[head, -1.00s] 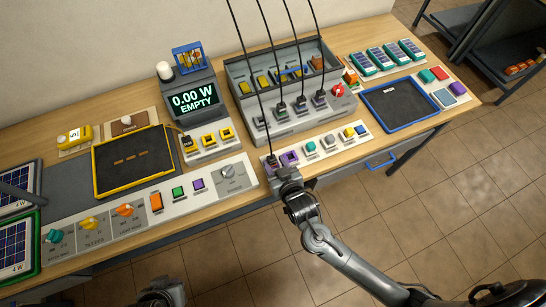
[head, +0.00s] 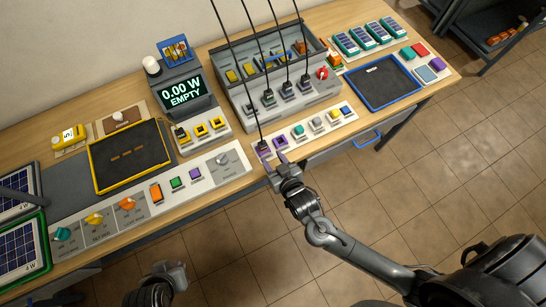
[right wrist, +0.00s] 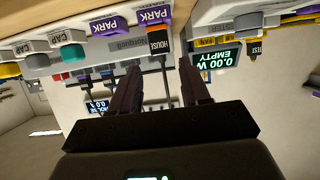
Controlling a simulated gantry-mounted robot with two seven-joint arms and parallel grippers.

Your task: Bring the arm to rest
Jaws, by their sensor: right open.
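My right gripper (head: 274,160) is open at the front edge of the bench, just short of the left purple PARK socket (head: 263,150). A black plug with an orange HOUSE label (right wrist: 158,42) stands at a PARK socket, its cable running up. In the right wrist view, the open fingers (right wrist: 160,82) point towards this plug with a gap between them. I see nothing held. My left gripper (head: 172,277) is low at the left, in front of the bench and over the floor; its jaws are too unclear to read.
The wooden bench carries a grey socket box (head: 280,85) with several hanging cables, a meter reading 0.00 W EMPTY (head: 185,92), a yellow-rimmed tray (head: 94,170) and a blue-rimmed tray (head: 352,88). A blue drawer handle (head: 367,141) sticks out. The tiled floor in front is clear.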

